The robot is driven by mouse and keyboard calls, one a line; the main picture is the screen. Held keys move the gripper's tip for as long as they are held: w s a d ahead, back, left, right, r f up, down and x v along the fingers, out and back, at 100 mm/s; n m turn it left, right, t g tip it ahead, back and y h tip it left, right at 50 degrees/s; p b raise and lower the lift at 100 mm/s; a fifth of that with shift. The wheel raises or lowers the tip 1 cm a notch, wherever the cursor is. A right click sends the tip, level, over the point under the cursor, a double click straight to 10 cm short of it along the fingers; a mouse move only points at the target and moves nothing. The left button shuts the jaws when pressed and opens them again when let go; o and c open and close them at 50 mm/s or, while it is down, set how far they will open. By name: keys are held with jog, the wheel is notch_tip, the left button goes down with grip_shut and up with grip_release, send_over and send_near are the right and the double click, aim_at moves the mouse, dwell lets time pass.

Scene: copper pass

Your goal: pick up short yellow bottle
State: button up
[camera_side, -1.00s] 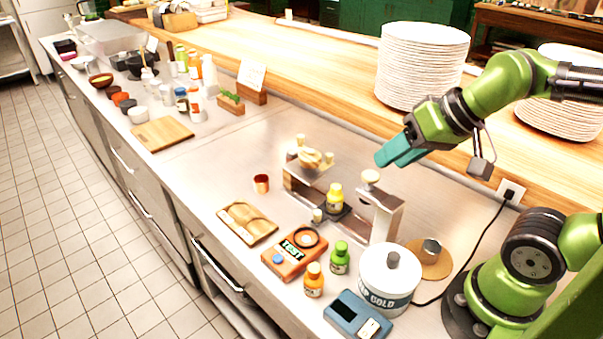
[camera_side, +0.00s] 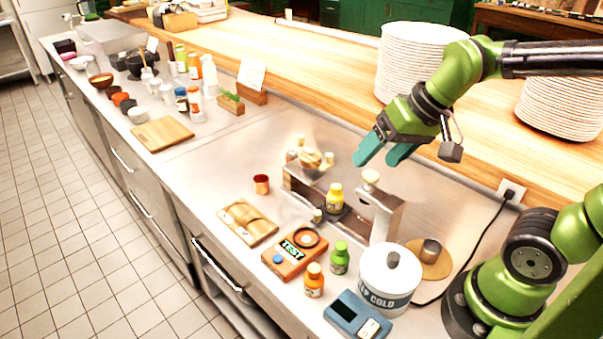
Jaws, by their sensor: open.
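The short yellow bottle (camera_side: 335,197) stands upright on a dark pad between two metal blocks on the steel counter. It has a yellow cap and a dark label. My gripper (camera_side: 381,157) is in the air above and to the right of the bottle, its teal fingers pointing down and to the left. The fingers are apart with nothing between them.
Metal blocks (camera_side: 381,214) flank the bottle closely. A green bottle (camera_side: 340,258), an orange bottle (camera_side: 314,280), an orange TEST device (camera_side: 294,258) and a white pot (camera_side: 388,281) stand in front. A copper cup (camera_side: 261,184) is to the left. Plates (camera_side: 415,65) are stacked behind.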

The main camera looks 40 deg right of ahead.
aim_at(336, 186)
jog(key=w+d+f+m+g+h, duration=0.1)
jog(key=w+d+m+g, duration=0.15)
jog(key=w, duration=0.35)
jog(key=w+d+f+m+g+h, duration=0.1)
jog(key=w+d+f+m+g, duration=0.15)
jog(key=w, duration=0.35)
jog(key=shift+m, duration=0.4)
jog(key=f, duration=0.6)
jog(key=a+f, duration=0.1)
jog(key=f, duration=0.3)
jog(key=shift+w, duration=0.1)
jog(key=shift+w+d+f, duration=0.1)
jog(key=shift+w+f, duration=0.05)
jog(key=shift+f, duration=1.3)
jog(key=shift+w+d+f, duration=0.1)
jog(key=shift+f, duration=1.35)
jog(key=shift+c, duration=0.5)
jog(key=c, duration=0.8)
